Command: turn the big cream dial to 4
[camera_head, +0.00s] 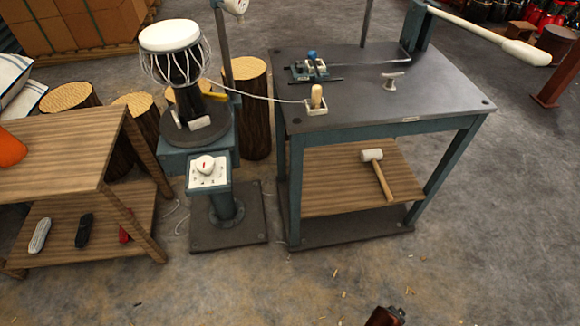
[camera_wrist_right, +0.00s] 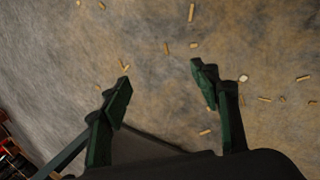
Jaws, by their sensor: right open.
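The big cream dial (camera_head: 206,165) sits on a white, marked panel (camera_head: 221,178) on top of a blue-grey pedestal. A small red mark shows on the dial, but the numbers around it are too small to read. My right gripper (camera_wrist_right: 158,84) shows in the right wrist view, with its two green fingers wide apart and nothing between them. It is above the bare floor, and the dial is not in that view. My left gripper is not in view.
A goblet drum (camera_head: 178,65) stands on a round turntable just behind the dial. A metal workbench (camera_head: 430,95) with a mallet (camera_head: 376,170) on its lower shelf is to the right. A wooden table (camera_head: 70,150) is to the left.

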